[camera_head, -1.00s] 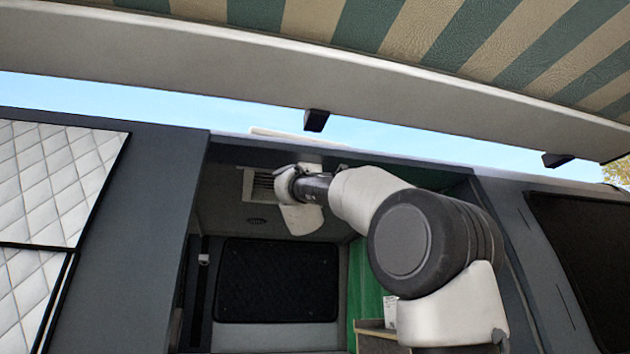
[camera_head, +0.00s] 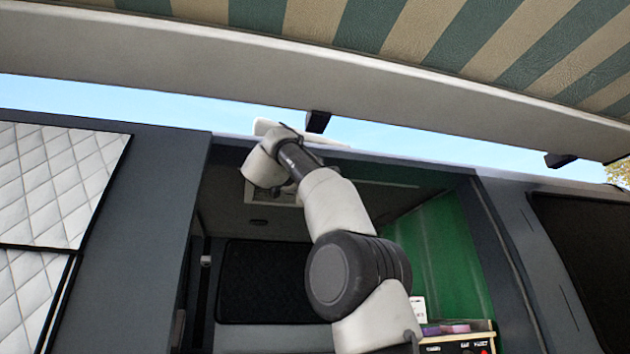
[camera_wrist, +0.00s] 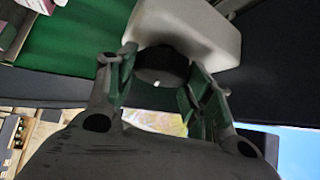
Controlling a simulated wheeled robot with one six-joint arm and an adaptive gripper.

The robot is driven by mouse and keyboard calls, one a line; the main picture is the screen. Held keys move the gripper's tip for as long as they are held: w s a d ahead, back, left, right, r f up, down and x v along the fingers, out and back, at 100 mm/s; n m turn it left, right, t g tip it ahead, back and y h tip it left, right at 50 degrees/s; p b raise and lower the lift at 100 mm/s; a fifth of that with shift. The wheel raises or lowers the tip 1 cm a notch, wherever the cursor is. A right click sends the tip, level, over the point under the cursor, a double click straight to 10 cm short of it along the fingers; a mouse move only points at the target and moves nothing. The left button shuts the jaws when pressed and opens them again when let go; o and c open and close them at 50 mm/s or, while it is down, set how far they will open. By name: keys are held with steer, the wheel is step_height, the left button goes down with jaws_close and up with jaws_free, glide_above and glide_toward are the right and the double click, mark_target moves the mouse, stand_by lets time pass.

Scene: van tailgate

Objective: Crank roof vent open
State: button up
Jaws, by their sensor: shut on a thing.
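In the wrist view, my gripper (camera_wrist: 163,68) has its two fingers on either side of a dark round knob (camera_wrist: 160,62) and is shut on it. A pale grey block (camera_wrist: 205,28), which looks like the crank's body, sits right behind the knob. In the head view my arm reaches up through the van's opening to the ceiling. My wrist hides the gripper and the crank there. Part of the pale roof vent frame (camera_head: 287,200) shows behind the wrist.
A striped awning (camera_head: 420,25) with a pale rail hangs overhead. A quilted silver panel (camera_head: 60,180) is at left. A green wall (camera_head: 435,245) and a shelf with small items (camera_head: 455,329) are at right inside. A dark window (camera_head: 275,280) is at the back.

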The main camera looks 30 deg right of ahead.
steer(key=shift+s+r+m+y, duration=0.1)
steer(key=shift+r+m+y, duration=0.2)
steer(key=shift+m, duration=0.3)
steer(key=o, duration=1)
steer(key=shift+f, duration=0.1)
steer(key=shift+a, duration=0.1)
steer(key=v, duration=1.2)
steer(key=shift+g, duration=0.3)
